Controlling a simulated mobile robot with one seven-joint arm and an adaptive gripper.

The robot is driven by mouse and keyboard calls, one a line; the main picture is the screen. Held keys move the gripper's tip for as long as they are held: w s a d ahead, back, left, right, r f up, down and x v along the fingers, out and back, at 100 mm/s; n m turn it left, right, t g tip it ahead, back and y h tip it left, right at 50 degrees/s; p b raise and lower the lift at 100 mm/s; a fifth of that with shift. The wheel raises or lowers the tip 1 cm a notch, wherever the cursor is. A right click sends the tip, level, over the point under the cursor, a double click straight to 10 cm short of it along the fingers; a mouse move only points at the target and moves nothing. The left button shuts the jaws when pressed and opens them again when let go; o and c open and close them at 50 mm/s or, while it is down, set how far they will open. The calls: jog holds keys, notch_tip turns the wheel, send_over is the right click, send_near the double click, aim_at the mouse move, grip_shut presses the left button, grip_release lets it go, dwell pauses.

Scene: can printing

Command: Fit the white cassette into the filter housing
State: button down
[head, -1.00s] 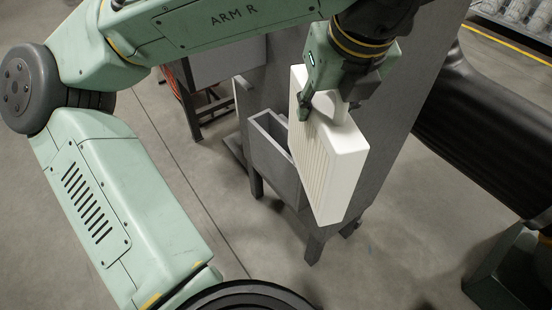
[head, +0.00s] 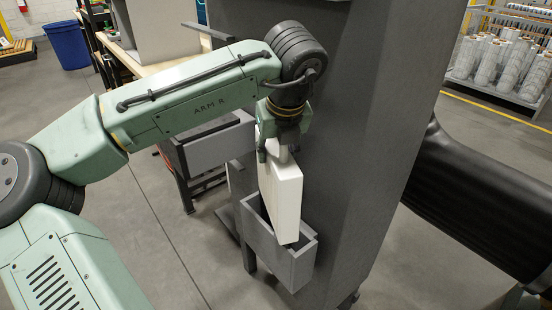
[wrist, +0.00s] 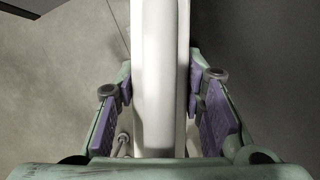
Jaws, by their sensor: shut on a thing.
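The white cassette (head: 283,200) hangs upright, slightly tilted, from my gripper (head: 275,150) in the head view. My gripper is shut on its top handle. The filter housing (head: 262,240) is the grey open-topped box on the side of the tall grey cabinet. The cassette's lower end is at the housing's opening, with most of its body above the rim. How far the lower end reaches inside is unclear. In the wrist view the white cassette (wrist: 160,80) runs between the purple-padded fingers of my gripper (wrist: 162,100); its lower end is out of sight.
The tall grey cabinet (head: 365,130) stands right behind the housing. A thick black duct (head: 475,205) runs out to its right. A grey box (head: 218,145) is left of the cabinet. Racked wrapped cylinders (head: 500,65) stand far right, and open floor (head: 150,235) lies at left.

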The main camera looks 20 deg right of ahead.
jog(key=shift+f, duration=1.7)
jog(key=c, duration=1.1)
grip_release()
jog(key=shift+o, duration=0.2)
jog(key=shift+r, duration=0.1)
jog(key=b+v, duration=0.1)
jog(key=v, duration=1.1)
jog(key=shift+r, duration=0.2)
